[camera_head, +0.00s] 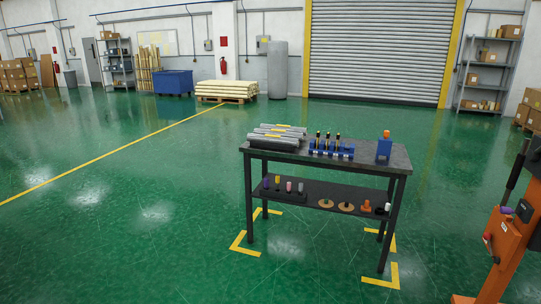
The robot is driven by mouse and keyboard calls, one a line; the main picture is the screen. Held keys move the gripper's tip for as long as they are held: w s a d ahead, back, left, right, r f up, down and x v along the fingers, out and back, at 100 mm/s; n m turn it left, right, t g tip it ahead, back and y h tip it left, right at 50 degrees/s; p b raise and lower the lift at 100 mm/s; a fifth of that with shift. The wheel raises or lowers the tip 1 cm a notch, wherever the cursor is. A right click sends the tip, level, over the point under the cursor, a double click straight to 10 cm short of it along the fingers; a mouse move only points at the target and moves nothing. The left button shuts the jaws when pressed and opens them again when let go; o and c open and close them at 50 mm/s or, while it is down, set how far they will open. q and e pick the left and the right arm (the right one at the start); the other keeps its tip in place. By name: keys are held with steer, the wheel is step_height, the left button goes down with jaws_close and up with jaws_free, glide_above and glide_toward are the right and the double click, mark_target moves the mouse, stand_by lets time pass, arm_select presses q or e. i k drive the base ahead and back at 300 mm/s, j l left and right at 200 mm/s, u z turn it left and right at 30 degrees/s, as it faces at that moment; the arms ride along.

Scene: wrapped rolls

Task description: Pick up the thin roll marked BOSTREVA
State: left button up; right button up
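Several grey wrapped rolls (273,141) lie side by side on the left part of the dark table's top (365,161). Some carry small yellow labels. The lettering is too small to read, so I cannot tell which one is marked BOSTREVA. The table stands some distance ahead of me, right of the picture's middle. Neither of my grippers shows in the head view.
A blue rack with upright dark items (331,149) and a blue holder with an orange top (384,148) share the tabletop. Small items stand on the lower shelf (308,197). An orange machine (505,238) stands at right. Green floor is clear in front and left.

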mark_target(257, 131)
steer(key=i, duration=2)
steer(key=i+z, duration=0.1)
steer(key=i, duration=0.85)
steer(key=i+j, duration=0.2)
steer(key=i, duration=0.8)
